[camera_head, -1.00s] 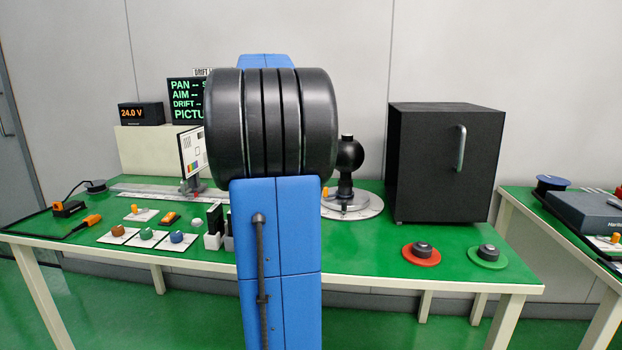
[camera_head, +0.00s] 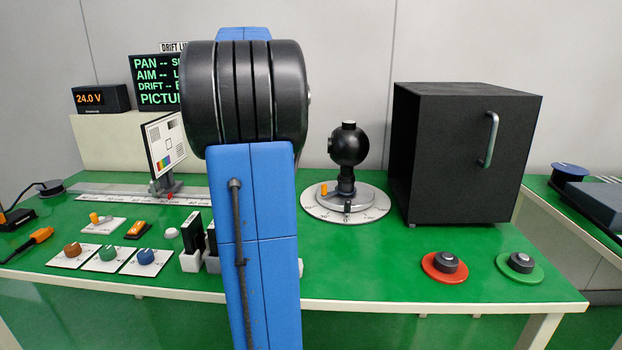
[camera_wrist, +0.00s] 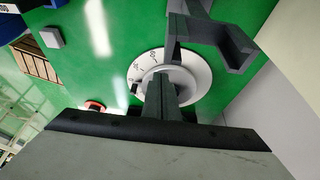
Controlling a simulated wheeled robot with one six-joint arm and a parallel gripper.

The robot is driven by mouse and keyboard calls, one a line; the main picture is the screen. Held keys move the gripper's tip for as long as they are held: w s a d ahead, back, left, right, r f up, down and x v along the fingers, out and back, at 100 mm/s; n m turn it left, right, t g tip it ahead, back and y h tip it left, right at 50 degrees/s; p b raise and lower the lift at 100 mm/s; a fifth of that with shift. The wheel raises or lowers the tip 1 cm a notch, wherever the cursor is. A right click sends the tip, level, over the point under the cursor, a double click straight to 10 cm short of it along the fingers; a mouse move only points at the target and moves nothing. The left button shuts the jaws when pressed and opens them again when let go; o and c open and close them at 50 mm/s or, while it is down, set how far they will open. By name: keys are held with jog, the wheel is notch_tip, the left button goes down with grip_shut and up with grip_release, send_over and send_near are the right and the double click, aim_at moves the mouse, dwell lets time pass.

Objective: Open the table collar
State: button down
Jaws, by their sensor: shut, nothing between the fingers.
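The ball-shaped black gimbal (camera_head: 348,144) stands upright on a round white scale plate (camera_head: 376,206) on the green table. A grey ring (camera_head: 331,202), seemingly the table collar, surrounds its foot, with an orange knob (camera_head: 324,188) at its left and a small dark lever (camera_head: 347,207) at the front. In the wrist view the scale plate (camera_wrist: 200,70) lies beyond my gripper (camera_wrist: 160,82), whose dark fingers are shut and empty. They overlap the plate in the picture; I cannot tell whether they touch anything. My gripper is hidden behind my arm in the head view.
A black cabinet (camera_head: 450,165) with a handle stands right of the gimbal. Red (camera_head: 444,267) and green (camera_head: 520,267) discs with dark knobs lie in front of it. A test chart (camera_head: 164,145) and knob plates (camera_head: 146,260) are at left. Table between gimbal and front edge is clear.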

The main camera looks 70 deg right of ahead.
jog(key=shift+f, duration=0.1)
jog(key=x, duration=0.9)
jog(key=s, duration=0.1)
jog(key=s+d, duration=0.1)
jog(key=shift+s+f, duration=0.35)
jog(key=shift+f, duration=0.05)
jog(key=shift+s+d, duration=0.2)
jog(key=shift+s, duration=0.5)
